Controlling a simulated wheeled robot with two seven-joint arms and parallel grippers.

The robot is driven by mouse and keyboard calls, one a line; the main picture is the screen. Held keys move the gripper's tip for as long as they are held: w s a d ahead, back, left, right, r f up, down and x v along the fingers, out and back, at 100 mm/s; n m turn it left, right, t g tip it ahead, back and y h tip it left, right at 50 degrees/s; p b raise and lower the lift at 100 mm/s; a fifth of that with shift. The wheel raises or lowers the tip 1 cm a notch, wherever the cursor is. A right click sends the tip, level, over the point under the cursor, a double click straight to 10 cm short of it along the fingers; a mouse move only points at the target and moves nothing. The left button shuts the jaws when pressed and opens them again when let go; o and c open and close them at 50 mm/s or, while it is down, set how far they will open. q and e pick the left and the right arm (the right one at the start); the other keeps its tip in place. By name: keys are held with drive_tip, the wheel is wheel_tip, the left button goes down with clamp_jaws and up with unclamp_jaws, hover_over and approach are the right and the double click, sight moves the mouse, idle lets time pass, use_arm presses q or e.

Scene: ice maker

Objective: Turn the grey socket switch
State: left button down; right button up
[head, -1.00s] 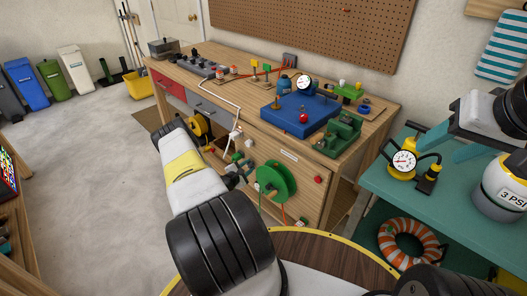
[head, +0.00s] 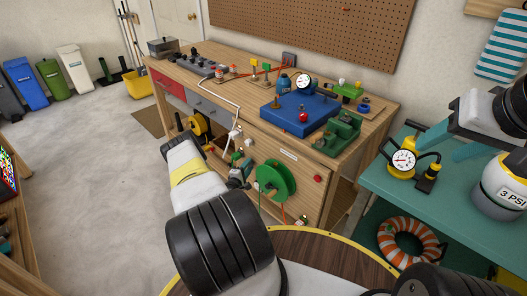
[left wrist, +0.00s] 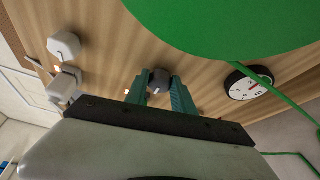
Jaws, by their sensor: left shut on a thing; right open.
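The grey socket switch (left wrist: 159,80) is a small round grey knob on the wooden front of the workbench. In the left wrist view it sits between the fingertips of my left gripper (left wrist: 160,88), which is shut on it. In the head view my left gripper (head: 240,172) is at the bench front, left of a green wheel, and the switch cannot be made out there. My right gripper (head: 412,146) is open and apparently empty over the teal table at the right.
A large green wheel (head: 275,181) is close to my left gripper. A round dial (left wrist: 248,82) and white fittings (left wrist: 64,46) are also near it. The workbench (head: 290,157) carries a blue block (head: 292,113) and gauges. Open floor (head: 90,180) lies to the left.

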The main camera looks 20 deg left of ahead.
use_arm(q)
drive_tip(key=shift+f, duration=0.1)
drive_tip(key=c, duration=1.1)
unclamp_jaws()
drive_tip(key=shift+o, duration=0.2)
drive_tip(key=s, duration=0.8)
drive_tip(key=shift+r, duration=0.35)
